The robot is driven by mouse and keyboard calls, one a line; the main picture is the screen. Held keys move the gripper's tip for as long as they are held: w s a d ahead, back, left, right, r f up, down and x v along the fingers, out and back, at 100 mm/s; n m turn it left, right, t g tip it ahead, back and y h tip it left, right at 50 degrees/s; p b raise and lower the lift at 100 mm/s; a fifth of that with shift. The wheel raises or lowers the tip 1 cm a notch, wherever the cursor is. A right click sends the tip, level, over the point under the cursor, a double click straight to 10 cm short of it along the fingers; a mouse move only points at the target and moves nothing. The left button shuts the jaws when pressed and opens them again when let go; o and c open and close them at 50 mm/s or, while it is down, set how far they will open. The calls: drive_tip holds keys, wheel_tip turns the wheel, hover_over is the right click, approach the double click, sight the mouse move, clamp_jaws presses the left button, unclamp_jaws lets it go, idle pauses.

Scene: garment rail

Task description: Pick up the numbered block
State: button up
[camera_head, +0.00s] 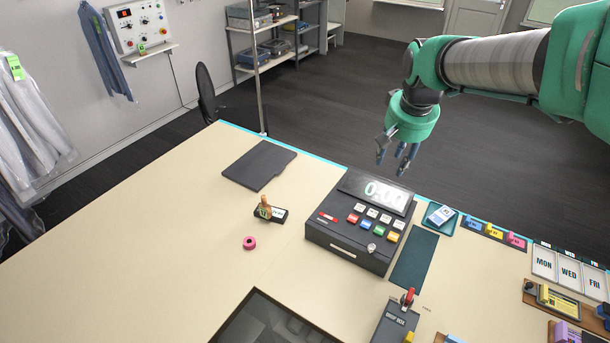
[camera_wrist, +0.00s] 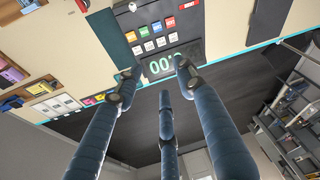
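I cannot single out one numbered block for certain. Small labelled blocks stand in a row along the table's far right edge: a blue one (camera_head: 472,223), a yellow one (camera_head: 494,231) and a pink one (camera_head: 516,241). Their markings are too small to read. A small item with a brown handle and a green tag (camera_head: 264,208) stands on a black base at mid-table. My gripper (camera_head: 396,162) hangs above and beyond the till, over the far table edge, well apart from these. In the wrist view its three fingers (camera_wrist: 158,78) are spread with nothing between them.
The black till (camera_head: 345,246) with a raised display and coloured keys stands below my gripper. A dark folder (camera_head: 259,165), a pink tape roll (camera_head: 249,243) and a drop box (camera_head: 396,323) are on the table. Day cards (camera_head: 569,273) crowd the right. The left table is largely clear.

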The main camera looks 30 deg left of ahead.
drive_tip(key=w+a+f+n+p, duration=0.15)
drive_tip(key=a+f, duration=0.25)
drive_tip(key=a, duration=0.8)
drive_tip(key=n+g+p, duration=0.2)
drive_tip(key=p, duration=0.3)
hover_over(264, 196)
drive_tip(key=s+d, duration=0.2)
wheel_tip(264, 196, down, 16)
drive_tip(key=shift+w+a, duration=0.15)
drive_tip(key=shift+w, duration=0.1)
drive_tip(key=shift+f, duration=0.2)
drive_tip(key=shift+w+a+f+p, duration=0.15)
drive_tip(key=shift+f+p, duration=0.05)
drive_tip(key=shift+f, duration=1.15)
drive_tip(key=shift+w+a+f+p, duration=0.15)
drive_tip(key=shift+w+f+p, duration=0.1)
drive_tip(key=shift+f, duration=1.15)
drive_tip(key=shift+w+a+f+p, duration=0.1)
drive_tip(key=shift+a+f+p, duration=0.1)
drive_tip(key=shift+f, duration=1.15)
drive_tip(key=shift+f, duration=0.1)
drive_tip(key=shift+w+a+f+p, duration=0.1)
drive_tip(key=shift+a+f+p, duration=0.1)
drive_tip(key=shift+f, duration=0.6)
drive_tip(key=shift+w+a+f+p, duration=0.1)
drive_tip(key=shift+f+p, duration=0.15)
drive_tip(key=shift+f, duration=0.6)
drive_tip(key=shift+a+f+p, duration=0.1)
drive_tip(key=shift+f+p, duration=0.1)
drive_tip(key=shift+f, duration=0.6)
